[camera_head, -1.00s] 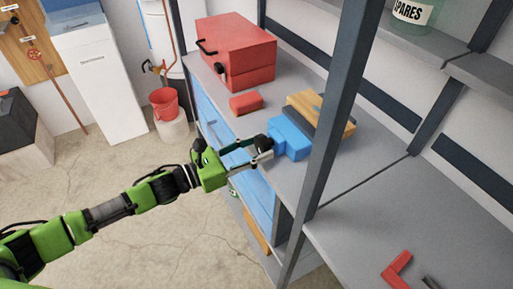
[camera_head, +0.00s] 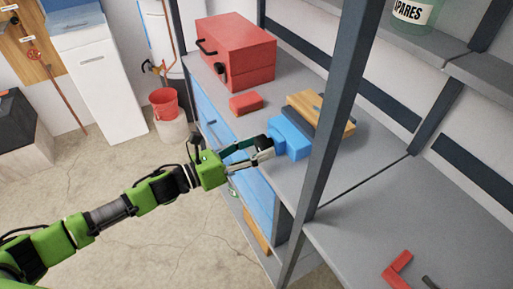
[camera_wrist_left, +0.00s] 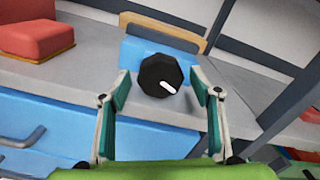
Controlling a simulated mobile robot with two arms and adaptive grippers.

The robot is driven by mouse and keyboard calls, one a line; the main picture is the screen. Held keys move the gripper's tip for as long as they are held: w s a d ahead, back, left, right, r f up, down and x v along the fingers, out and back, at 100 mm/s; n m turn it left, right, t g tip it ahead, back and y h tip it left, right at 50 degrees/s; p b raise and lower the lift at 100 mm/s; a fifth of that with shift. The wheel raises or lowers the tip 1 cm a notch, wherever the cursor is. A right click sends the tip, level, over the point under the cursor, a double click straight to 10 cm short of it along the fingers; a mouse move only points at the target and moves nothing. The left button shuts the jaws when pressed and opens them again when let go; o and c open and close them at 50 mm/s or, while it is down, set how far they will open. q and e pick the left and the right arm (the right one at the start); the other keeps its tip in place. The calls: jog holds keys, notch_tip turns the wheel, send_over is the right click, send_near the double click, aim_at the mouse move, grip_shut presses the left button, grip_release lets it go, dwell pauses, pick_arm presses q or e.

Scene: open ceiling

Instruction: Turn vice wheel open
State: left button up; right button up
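The blue vice (camera_head: 291,137) stands at the front edge of the grey workbench. Its wheel, a black faceted knob (camera_wrist_left: 159,76) with a white mark slanting to the lower right, faces my left wrist camera. The blue vice body (camera_wrist_left: 150,52) shows behind it. My left gripper (camera_head: 267,148) is at the vice's front, and its fingers hide the wheel in the head view. In the left wrist view the gripper (camera_wrist_left: 160,78) is open, one finger on each side of the wheel, with small apparent gaps. Contact cannot be told. My right gripper is not in view.
A red toolbox (camera_head: 236,50) and a small red block (camera_head: 246,104) lie further along the workbench (camera_head: 219,94). A wood piece (camera_head: 345,125) is behind the vice. A dark shelf post (camera_head: 335,120) rises close to the vice's right.

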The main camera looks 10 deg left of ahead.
pick_arm(q)
jog(key=v, duration=1.2)
jog(key=shift+f, duration=0.1)
jog(key=shift+c, duration=0.2)
